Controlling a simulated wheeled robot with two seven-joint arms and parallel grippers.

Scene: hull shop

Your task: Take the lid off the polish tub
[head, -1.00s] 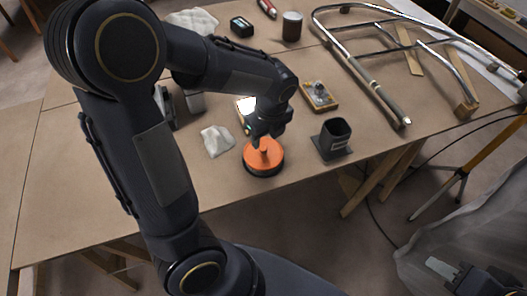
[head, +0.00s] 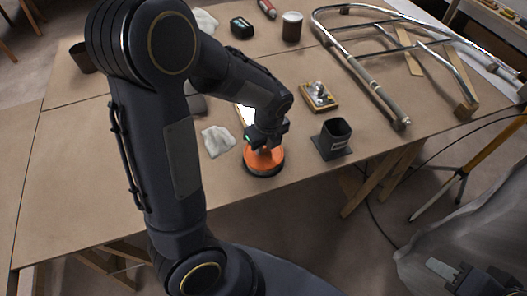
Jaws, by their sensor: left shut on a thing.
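The polish tub (head: 264,173) stands on the table near its front edge, a low dark round tub. Its orange lid (head: 275,158) sits on top. My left gripper (head: 264,148) is directly over the lid and shut on the lid's knob, which the fingers now mostly hide. The lid appears seated on the tub. My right gripper (head: 442,271) is at the bottom right, away from the table; its fingers are too unclear to judge.
A dark square holder (head: 335,139) stands right of the tub. A crumpled white cloth (head: 217,141) lies left of it. A small boxed metal part (head: 319,96), a brown jar (head: 292,27) and a bent chrome rail frame (head: 372,84) lie further back.

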